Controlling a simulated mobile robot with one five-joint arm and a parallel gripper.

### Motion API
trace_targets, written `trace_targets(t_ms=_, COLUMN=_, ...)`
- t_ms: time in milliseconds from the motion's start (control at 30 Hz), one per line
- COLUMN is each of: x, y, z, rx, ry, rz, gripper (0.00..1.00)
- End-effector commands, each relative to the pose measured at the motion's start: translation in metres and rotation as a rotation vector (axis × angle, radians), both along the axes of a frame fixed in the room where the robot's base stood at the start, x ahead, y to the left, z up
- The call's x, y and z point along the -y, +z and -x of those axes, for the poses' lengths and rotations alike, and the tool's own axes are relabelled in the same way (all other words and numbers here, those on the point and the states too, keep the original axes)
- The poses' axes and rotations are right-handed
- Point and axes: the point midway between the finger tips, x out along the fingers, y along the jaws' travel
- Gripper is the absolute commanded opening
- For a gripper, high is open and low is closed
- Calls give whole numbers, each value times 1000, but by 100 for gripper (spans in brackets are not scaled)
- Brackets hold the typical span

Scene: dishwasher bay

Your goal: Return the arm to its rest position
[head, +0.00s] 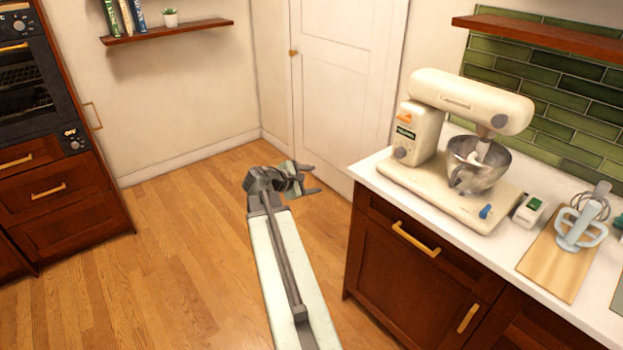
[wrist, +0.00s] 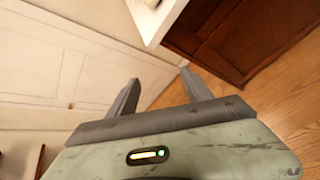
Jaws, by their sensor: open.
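My gripper (head: 312,179) is at the end of my outstretched arm in the head view, above the wood floor and left of the counter. Its two fingers point right, toward the white door and the counter end. In the wrist view my gripper (wrist: 158,90) shows two dark fingers spread apart with nothing between them. Beyond the fingers are the door, the floor and the counter corner. No object is held.
The counter (head: 362,172) on the right bears a cream stand mixer (head: 430,130) and a wooden board (head: 555,262) with beaters. A white door (head: 345,75) is behind. An oven (head: 25,95) stands at left. The floor (head: 175,270) at left is clear.

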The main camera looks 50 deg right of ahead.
Motion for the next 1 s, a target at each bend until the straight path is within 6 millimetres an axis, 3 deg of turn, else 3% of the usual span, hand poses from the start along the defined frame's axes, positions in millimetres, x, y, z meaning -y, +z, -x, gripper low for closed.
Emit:
trace_targets(t_ms=367, x=0, y=0, z=0, rx=-2, ry=2, rz=1, gripper=58)
trace_targets(t_ms=467, x=-13, y=2, z=-16, rx=-2, ry=31, rz=1, gripper=58)
trace_targets(t_ms=533, x=-37, y=4, z=-43, rx=-2, ry=84, rz=1, gripper=58)
trace_targets(t_ms=667, x=-122, y=2, z=-110, rx=19, ry=230, rz=-41, gripper=58)
trace_targets(t_ms=700, x=-153, y=-4, z=-126, rx=36, ry=266, rz=-81, gripper=58)
trace_targets(t_ms=800, x=-236, y=-25, z=-152, rx=116, ry=300, rz=-220, gripper=58)
trace_targets(t_ms=900, x=-320, y=-49, z=-161, rx=212, ry=269, rz=-399, gripper=58)
trace_targets(t_ms=1000, x=-404, y=-72, z=-155, rx=297, ry=169, rz=-602, gripper=58)
